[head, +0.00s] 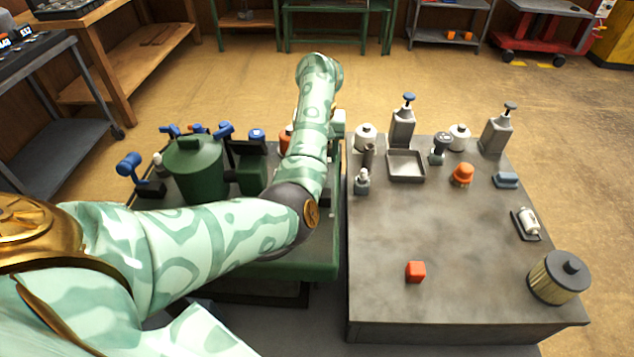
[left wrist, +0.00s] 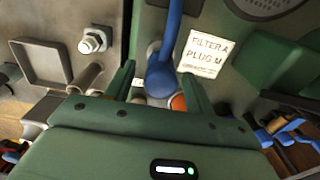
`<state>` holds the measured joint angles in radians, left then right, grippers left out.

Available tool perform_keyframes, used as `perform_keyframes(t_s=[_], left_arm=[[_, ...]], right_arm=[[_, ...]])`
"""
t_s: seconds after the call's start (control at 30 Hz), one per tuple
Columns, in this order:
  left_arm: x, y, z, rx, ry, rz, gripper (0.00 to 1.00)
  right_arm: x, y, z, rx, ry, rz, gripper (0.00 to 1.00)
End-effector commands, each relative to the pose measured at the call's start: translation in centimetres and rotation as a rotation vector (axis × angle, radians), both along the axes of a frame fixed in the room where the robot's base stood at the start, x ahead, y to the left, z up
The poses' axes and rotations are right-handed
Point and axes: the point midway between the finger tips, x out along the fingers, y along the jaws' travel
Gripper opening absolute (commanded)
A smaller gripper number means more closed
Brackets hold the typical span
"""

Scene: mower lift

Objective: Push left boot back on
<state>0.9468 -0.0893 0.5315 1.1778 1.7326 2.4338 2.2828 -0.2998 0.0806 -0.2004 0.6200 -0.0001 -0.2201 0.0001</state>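In the left wrist view my left gripper (left wrist: 158,78) has its two dark green fingers apart, one on each side of a blue boot (left wrist: 160,78) with a blue lead running up from it. A gap shows beside the boot, so the fingers do not look closed on it. A bit of an orange part (left wrist: 178,103) shows between the boot and the right finger. The boot's lower end and what lies under it are hidden. In the head view my left forearm covers the boot and most of the gripper. My right gripper is not in view.
The grey bench (head: 450,230) at right holds bottles, a tray (head: 406,166), an orange cube (head: 415,271) and a filter (head: 559,277). A green canister (head: 195,170) stands left of my forearm.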

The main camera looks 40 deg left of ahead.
Motion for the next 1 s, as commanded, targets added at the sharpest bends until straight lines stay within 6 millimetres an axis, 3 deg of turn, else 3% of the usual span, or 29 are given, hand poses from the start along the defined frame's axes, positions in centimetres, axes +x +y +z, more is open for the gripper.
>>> perform_keyframes(t_s=[0.47, 1.0], left_arm=[[0.0, -0.1, 0.1, -0.001, 0.000, 0.000, 0.55], [0.0, -0.1, 6.3, -0.002, -0.002, 0.000, 0.55]], right_arm=[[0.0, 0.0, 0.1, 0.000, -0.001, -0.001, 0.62], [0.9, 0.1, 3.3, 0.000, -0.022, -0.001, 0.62]])
